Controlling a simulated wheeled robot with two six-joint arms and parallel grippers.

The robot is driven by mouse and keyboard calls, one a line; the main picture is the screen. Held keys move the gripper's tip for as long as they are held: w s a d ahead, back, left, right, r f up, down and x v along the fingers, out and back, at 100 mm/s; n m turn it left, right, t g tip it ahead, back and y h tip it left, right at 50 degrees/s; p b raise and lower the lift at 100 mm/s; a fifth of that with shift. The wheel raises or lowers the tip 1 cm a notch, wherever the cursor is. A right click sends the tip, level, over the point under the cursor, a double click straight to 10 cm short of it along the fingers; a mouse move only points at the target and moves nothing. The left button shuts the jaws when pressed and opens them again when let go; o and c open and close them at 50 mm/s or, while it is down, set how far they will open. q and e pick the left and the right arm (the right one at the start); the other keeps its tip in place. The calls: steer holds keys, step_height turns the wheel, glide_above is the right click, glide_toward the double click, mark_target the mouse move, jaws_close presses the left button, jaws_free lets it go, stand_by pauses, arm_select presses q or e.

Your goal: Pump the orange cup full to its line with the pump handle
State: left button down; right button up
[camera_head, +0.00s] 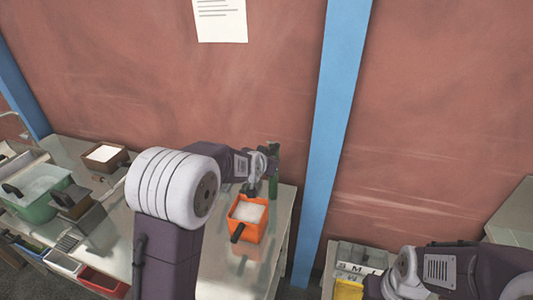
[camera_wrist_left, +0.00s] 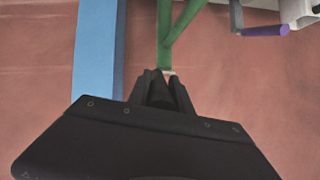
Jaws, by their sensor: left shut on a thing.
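The orange cup (camera_head: 261,228) stands on the grey table, with white powder inside and a dark handle towards the front. I cannot make out its line at this size. The green pump frame (camera_head: 273,185) stands just behind it, partly hidden by my left arm. My left gripper (camera_head: 262,164) is up at the frame, above and behind the cup. In the left wrist view its fingers (camera_wrist_left: 165,78) are shut at the end of a green bar, the pump handle (camera_wrist_left: 165,45); the grip itself is mostly hidden. My right arm is at the lower right, its gripper out of view.
A blue post (camera_head: 335,110) rises right of the cup. A lettered box (camera_head: 362,255) sits at lower right.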

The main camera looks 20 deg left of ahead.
arm_select(q)
steer(key=shift+w+r, duration=0.1)
steer(key=shift+r, duration=0.15)
steer(key=c, duration=1.3)
jaws_free()
steer(key=shift+o, duration=0.7)
steer(key=shift+f, duration=0.1)
steer(key=shift+s, duration=0.3)
steer(key=v, duration=0.8)
steer(key=shift+s+r, duration=0.15)
steer(key=shift+r, duration=0.15)
